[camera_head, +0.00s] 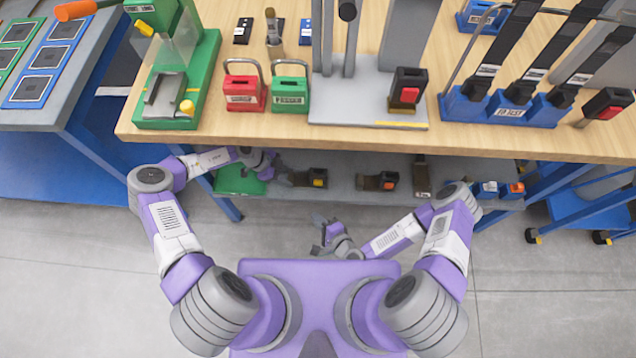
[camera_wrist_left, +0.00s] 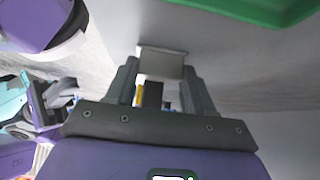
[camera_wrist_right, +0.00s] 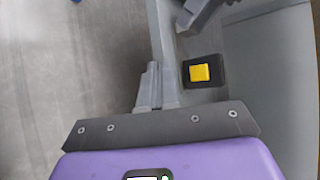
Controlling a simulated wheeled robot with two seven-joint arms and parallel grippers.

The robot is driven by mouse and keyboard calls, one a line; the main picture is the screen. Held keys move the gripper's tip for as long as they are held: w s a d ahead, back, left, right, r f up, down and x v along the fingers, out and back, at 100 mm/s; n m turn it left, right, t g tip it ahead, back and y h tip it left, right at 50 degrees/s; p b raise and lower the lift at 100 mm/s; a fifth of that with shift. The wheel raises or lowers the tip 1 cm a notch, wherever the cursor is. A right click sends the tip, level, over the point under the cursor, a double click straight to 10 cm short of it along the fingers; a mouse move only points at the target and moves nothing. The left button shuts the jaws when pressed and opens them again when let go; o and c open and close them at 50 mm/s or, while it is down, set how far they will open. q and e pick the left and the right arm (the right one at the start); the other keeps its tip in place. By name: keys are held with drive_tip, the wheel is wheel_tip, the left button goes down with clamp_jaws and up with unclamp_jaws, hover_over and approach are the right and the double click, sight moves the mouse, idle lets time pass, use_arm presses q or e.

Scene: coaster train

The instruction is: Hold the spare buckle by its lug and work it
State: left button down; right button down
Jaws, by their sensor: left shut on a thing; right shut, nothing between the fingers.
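The spare buckle (camera_head: 318,178) is dark with a yellow-orange button, at the front of the lower shelf, under the tabletop. My left gripper (camera_head: 270,166) is at its left end, shut on it. The left wrist view shows a grey plate, seemingly its lug, between the fingers (camera_wrist_left: 162,65), with dark and yellow parts beyond. My right gripper (camera_head: 322,222) is shut and empty, below and in front of the shelf, apart from the buckle. In the right wrist view, a dark buckle with a square yellow button (camera_wrist_right: 200,72) faces the camera, right of the closed fingers (camera_wrist_right: 150,80).
The lower shelf (camera_head: 345,189) also holds a green tray (camera_head: 238,181), another dark buckle (camera_head: 388,180) and small blue and orange pieces (camera_head: 488,189). The tabletop edge (camera_head: 350,146) overhangs it. Above stand a green press, red and green padlock-like blocks and a blue rack. The floor in front is clear.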

approach(314, 185)
drive_tip(key=shift+w+a+f, duration=0.6)
drive_tip(key=shift+w+a, duration=0.05)
drive_tip(key=shift+a, duration=0.25)
drive_tip(key=shift+w+a+f, duration=0.65)
drive_tip(key=shift+a, duration=0.3)
drive_tip(key=shift+w, duration=0.1)
idle(0.6)
drive_tip(key=shift+w, duration=0.3)
drive_tip(key=shift+w, duration=0.55)
idle(0.7)
drive_tip(key=shift+s, duration=0.95)
drive_tip(key=shift+s, duration=2.5)
